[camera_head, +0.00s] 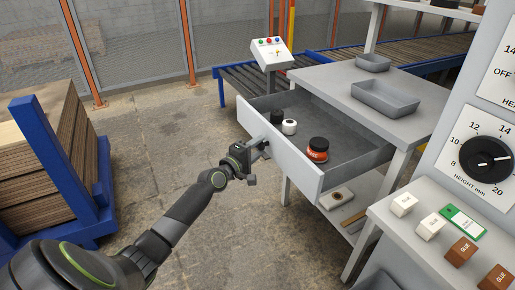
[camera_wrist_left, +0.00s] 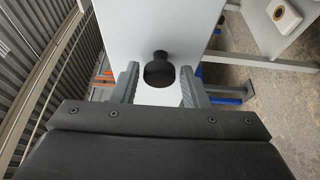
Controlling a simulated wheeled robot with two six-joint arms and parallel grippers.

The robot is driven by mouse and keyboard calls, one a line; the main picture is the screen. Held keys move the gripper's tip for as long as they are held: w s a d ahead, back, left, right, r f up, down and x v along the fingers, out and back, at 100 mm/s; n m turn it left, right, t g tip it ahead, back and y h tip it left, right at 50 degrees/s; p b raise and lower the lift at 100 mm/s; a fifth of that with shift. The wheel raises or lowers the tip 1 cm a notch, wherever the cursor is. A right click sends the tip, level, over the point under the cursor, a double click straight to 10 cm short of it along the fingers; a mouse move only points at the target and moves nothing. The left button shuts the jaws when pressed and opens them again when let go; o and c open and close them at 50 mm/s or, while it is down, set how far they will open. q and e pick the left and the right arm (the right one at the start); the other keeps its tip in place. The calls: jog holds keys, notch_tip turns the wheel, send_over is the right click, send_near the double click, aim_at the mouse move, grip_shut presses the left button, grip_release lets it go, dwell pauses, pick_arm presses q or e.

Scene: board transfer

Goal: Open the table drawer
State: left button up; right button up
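The table drawer (camera_head: 292,165) is pulled far out of the grey table (camera_head: 395,128), and its inside shows. It holds a black-lidded jar with an orange label (camera_head: 318,149), a white jar with a dark top (camera_head: 290,127) and a black jar (camera_head: 277,117). My left gripper (camera_head: 260,148) is at the drawer's front panel. In the left wrist view, the round black knob (camera_wrist_left: 159,71) on the pale front panel (camera_wrist_left: 150,25) sits between the two fingers, with a gap on each side. The fingers are apart. My right gripper is not in view.
Grey trays (camera_head: 385,98) stand on the tabletop. A blue rack of boards (camera_head: 60,165) stands at left. A panel with a dial (camera_head: 485,160) is at right. The floor between rack and drawer is clear.

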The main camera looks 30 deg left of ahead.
pick_arm(q)
jog(key=shift+o, duration=1)
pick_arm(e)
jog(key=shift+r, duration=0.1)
pick_arm(q)
jog(key=shift+s, duration=0.15)
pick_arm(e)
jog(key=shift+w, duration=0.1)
pick_arm(q)
jog(key=shift+s+a, duration=0.1)
jog(key=shift+s, duration=0.25)
jog(key=s+a+p, duration=0.2)
jog(key=s, duration=1.4)
jog(key=shift+s, duration=0.15)
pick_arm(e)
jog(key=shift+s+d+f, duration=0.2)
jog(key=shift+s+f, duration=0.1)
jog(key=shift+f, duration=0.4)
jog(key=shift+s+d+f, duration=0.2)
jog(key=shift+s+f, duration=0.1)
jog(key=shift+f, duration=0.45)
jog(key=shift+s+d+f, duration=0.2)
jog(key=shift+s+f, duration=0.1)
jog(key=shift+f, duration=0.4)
pick_arm(q)
jog(key=shift+a, duration=0.15)
